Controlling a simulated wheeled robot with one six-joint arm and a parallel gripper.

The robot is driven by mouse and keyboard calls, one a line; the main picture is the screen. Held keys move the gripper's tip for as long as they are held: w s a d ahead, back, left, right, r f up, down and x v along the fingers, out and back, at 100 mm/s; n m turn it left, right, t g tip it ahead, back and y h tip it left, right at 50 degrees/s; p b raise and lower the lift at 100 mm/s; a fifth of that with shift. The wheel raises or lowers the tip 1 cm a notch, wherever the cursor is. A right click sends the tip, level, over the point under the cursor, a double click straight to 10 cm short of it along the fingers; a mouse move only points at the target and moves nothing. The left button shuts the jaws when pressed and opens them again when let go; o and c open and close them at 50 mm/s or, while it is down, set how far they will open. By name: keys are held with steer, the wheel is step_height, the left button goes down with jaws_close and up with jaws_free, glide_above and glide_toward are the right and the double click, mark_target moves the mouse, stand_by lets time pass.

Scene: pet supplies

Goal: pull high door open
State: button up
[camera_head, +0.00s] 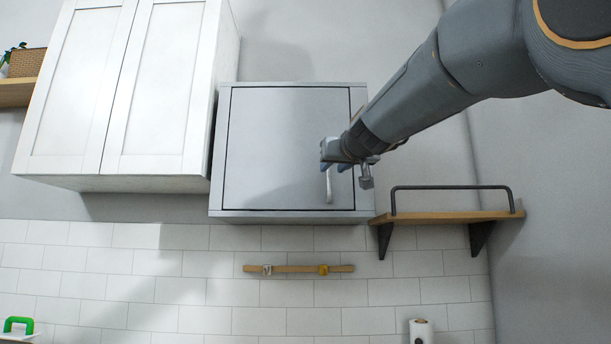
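The high door (272,145) is the flat grey front of a wall cabinet (290,217) in the middle of the view. It looks shut in its frame. A light vertical handle (329,188) sits near its right side; its upper part is hidden by my gripper. My gripper (335,160) is at the handle, coming from the upper right. It overlaps the handle in the picture, but I cannot tell whether its fingers are open or closed around it.
A white two-door cabinet (120,85) hangs close on the left. A wooden shelf with a dark rail (440,216) is at the lower right. A wooden strip with hooks (298,268) is on the tiles below. A paper roll (420,331) stands at the bottom right.

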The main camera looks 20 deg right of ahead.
mark_target(330, 170)
steer(key=shift+w+d+p, duration=0.2)
steer(key=shift+w+p, duration=0.4)
steer(key=shift+w, duration=1.8)
jaws_close()
